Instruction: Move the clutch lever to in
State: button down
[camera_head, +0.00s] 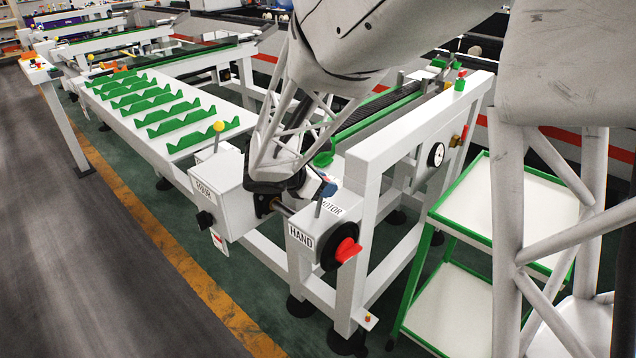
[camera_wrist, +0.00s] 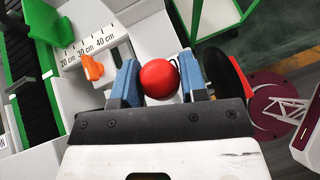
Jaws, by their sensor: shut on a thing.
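A red ball knob (camera_wrist: 158,79) sits between the blue fingertips of my gripper (camera_wrist: 158,84) in the wrist view, and the gripper is shut on it. It looks like the knob of the clutch lever, but the lever's shaft is hidden there. In the head view my gripper (camera_head: 325,188) is just above a white box (camera_head: 303,243) marked HAND and MOTOR. A thin grey rod (camera_head: 319,207) rises from this box towards the fingertips, and its top is hidden. I cannot see any in or out marking, so the lever's position is unclear.
To the left, a yellow-ball lever (camera_head: 218,127) stands on another white box (camera_head: 212,180). An orange pointer (camera_wrist: 92,67) lies along a centimetre scale. A green-framed trolley (camera_head: 470,209) stands at the right.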

jog(key=shift+w+d, duration=0.15)
dwell(0.3)
jog(key=c, duration=0.7)
grip_release()
jog(key=shift+f, duration=0.1)
jog(key=shift+v, duration=3.9)
jog(key=shift+d, duration=0.2)
